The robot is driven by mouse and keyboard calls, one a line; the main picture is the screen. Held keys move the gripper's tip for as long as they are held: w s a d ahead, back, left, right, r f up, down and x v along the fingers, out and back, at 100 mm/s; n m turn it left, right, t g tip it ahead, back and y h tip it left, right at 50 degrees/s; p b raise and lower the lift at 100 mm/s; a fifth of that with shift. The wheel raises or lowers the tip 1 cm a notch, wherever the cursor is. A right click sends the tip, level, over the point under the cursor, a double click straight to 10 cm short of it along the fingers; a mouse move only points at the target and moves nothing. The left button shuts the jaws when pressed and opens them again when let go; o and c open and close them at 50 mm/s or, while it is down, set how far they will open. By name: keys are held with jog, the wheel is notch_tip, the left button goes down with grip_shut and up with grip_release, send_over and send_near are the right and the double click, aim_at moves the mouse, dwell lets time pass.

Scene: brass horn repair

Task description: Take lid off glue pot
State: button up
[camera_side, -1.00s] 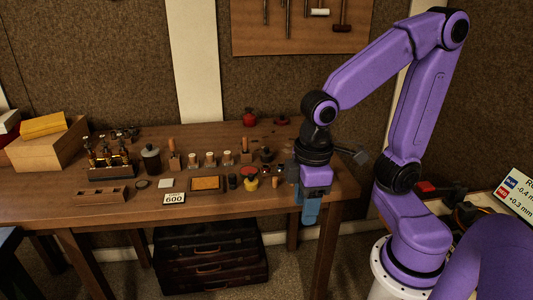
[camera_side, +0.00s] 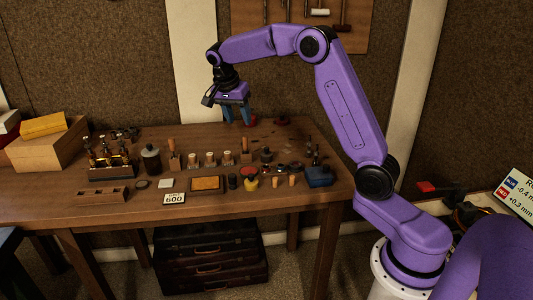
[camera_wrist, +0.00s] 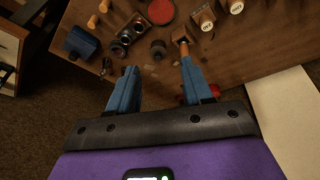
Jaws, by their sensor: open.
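My gripper (camera_side: 238,122) is open and empty, pointing down above the back of the workbench. In the wrist view its two blue fingers (camera_wrist: 158,82) are wide apart with nothing between their tips. A small dark round pot with a knob-like top (camera_side: 266,155) stands on the bench; a dark round piece in the wrist view (camera_wrist: 158,47) looks like it. A small red pot (camera_side: 252,120) is at the back, partly hidden by the fingers. I cannot tell which is the glue pot.
A dark grey jar (camera_side: 151,160), cork-topped blocks (camera_side: 210,159) and an upright wooden handle (camera_side: 172,146) stand mid-bench. A blue block (camera_side: 319,176) is at the right end. A wooden box (camera_side: 45,150) is at the left. The back strip of the bench is mostly clear.

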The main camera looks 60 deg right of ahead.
jog(key=w+d+m, duration=0.2)
jog(key=d+m, duration=0.2)
jog(key=d, duration=0.3)
send_over(266, 148)
jog(key=a, duration=0.2)
notch_tip(266, 148, down, 12)
jog(key=r, duration=0.1)
jog(key=shift+m+g+h, duration=0.3)
jog(key=shift+g, duration=0.1)
jog(key=shift+w+x, duration=0.1)
jog(key=shift+x, duration=1.35)
jog(key=shift+w+x, duration=0.15)
jog(key=shift+x, duration=1.3)
jog(key=shift+a, duration=0.2)
grip_shut()
